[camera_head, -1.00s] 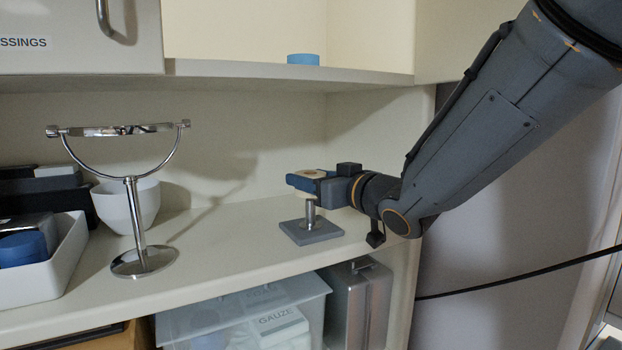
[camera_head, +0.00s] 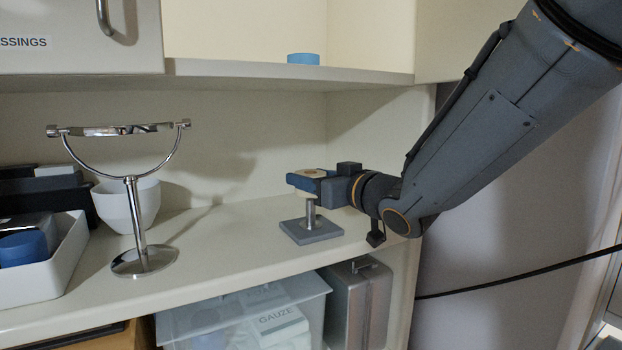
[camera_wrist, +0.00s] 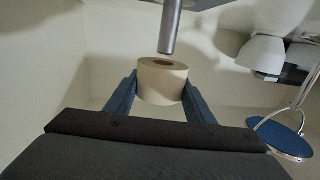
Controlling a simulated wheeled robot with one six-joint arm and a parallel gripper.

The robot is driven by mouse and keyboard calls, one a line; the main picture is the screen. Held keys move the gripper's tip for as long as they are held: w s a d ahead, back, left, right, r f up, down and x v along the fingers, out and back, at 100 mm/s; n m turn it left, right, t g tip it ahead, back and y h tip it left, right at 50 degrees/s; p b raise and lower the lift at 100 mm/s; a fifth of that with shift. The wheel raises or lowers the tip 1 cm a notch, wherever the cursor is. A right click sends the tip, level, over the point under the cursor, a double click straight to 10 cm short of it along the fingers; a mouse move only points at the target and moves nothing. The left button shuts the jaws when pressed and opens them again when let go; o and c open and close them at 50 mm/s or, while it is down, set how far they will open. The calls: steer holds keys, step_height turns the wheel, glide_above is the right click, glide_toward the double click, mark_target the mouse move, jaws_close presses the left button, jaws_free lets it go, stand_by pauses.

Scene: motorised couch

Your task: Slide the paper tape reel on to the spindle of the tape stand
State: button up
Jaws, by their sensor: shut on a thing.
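The cream paper tape reel (camera_head: 308,173) is held between the blue fingers of my gripper (camera_head: 312,180), over the tape stand in the head view. The wrist view, which looks inverted, shows the reel (camera_wrist: 162,82) between both fingers (camera_wrist: 160,95), with its hole facing the spindle. The metal spindle (camera_head: 311,213) rises upright from the square grey base of the tape stand (camera_head: 318,235). In the wrist view the spindle (camera_wrist: 171,28) ends close to the reel's hole, nearly lined up, with no part seen inside it. The exact gap is hard to tell.
A chrome mirror on a stand (camera_head: 137,220) and a white bowl (camera_head: 140,205) stand to the left. A white tray (camera_head: 62,265) is at far left. The counter around the stand is clear.

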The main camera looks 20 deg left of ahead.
mark_target(314, 211)
steer(key=shift+f+b, duration=2.65)
steer(key=shift+f, duration=0.95)
steer(key=o, duration=1.2)
steer(key=shift+c, duration=0.2)
steer(key=shift+b+v, duration=0.85)
steer(key=shift+v, duration=3.05)
steer(key=shift+s, duration=0.1)
